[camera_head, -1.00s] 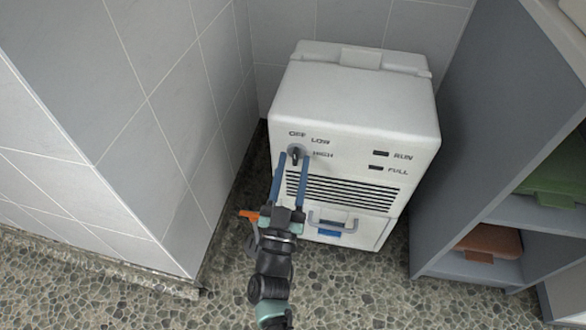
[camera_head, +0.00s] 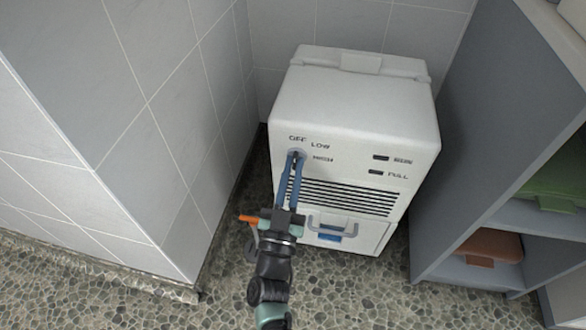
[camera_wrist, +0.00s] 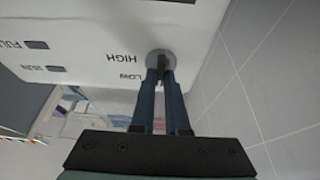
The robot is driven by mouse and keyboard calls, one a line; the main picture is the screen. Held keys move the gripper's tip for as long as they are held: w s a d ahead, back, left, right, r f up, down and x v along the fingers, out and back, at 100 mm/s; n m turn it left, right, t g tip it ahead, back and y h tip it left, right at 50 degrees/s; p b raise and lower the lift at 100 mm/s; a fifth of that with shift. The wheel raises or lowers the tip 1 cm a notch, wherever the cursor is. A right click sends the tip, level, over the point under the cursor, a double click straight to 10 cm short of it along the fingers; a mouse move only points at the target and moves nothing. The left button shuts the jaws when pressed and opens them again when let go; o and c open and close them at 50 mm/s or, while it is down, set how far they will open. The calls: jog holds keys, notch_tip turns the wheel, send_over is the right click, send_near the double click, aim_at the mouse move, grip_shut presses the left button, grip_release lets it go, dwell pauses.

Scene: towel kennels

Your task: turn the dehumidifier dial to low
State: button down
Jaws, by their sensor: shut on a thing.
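The white dehumidifier (camera_head: 352,108) stands in the corner, with OFF, LOW and HIGH printed around its dial (camera_head: 297,153) at the front's upper left. The grey round dial also shows in the wrist view (camera_wrist: 160,60), where the picture is turned over. My gripper (camera_head: 296,158) reaches the dial from the front, its two blue fingers closed together on the dial's knob. In the wrist view the fingertips (camera_wrist: 161,72) pinch the dark knob. The fingers cover part of the dial, so I cannot tell exactly which label its pointer faces.
A tiled wall (camera_head: 150,120) stands close at the left. A grey shelf unit (camera_head: 478,130) at the right holds a green folded item (camera_head: 556,180) and a brown one (camera_head: 490,246). The dehumidifier's handle (camera_head: 333,224) is below the vents. Pebbled floor (camera_head: 345,290) is clear in front.

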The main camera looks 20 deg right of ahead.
jog(key=shift+a+m+g+h, duration=0.1)
jog(key=shift+m+g+h, duration=0.2)
jog(key=shift+m, duration=0.2)
jog(key=m+g+h, duration=0.1)
jog(key=m, duration=0.1)
jog(key=m+g+h+p, duration=0.1)
jog(key=m, duration=0.2)
jog(key=shift+m+g+h+p, duration=0.3)
jog(key=shift+m+g, duration=0.35)
jog(key=shift+m, duration=0.9)
jog(key=shift+m+g+h+p, duration=0.25)
jog(key=shift+m+g, duration=0.4)
jog(key=shift+m, duration=0.9)
jog(key=c, duration=0.9)
grip_release()
jog(key=shift+a, duration=0.1)
